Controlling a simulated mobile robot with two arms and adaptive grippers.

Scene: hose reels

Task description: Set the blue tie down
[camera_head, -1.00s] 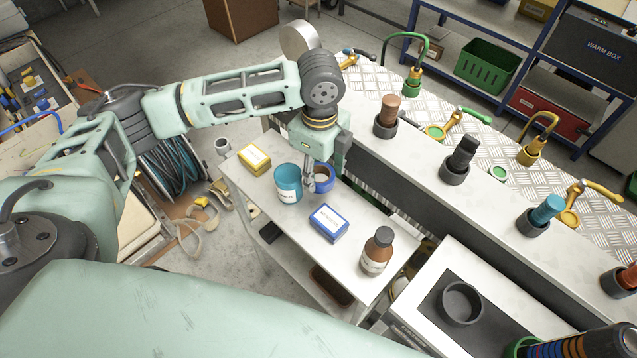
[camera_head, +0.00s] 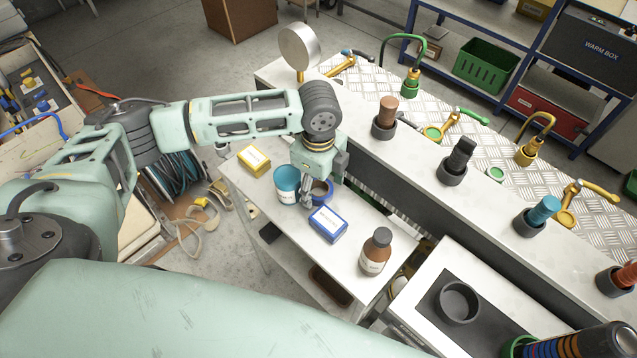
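The blue tie (camera_head: 325,194) is a small blue ring over the white cart top, between the teal cup (camera_head: 287,185) and the blue box (camera_head: 328,224). My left gripper (camera_head: 308,199) points down at the ring's left side and appears shut on it. The fingertips are small and partly merge with the ring and cup. I cannot tell whether the ring touches the cart top. My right gripper is out of view.
The cart top (camera_head: 346,260) also holds a yellow box (camera_head: 254,160) and a brown bottle (camera_head: 376,252). A raised bench (camera_head: 410,165) with upright fittings in dark holders runs along the right. Bare cart surface shows around the blue box.

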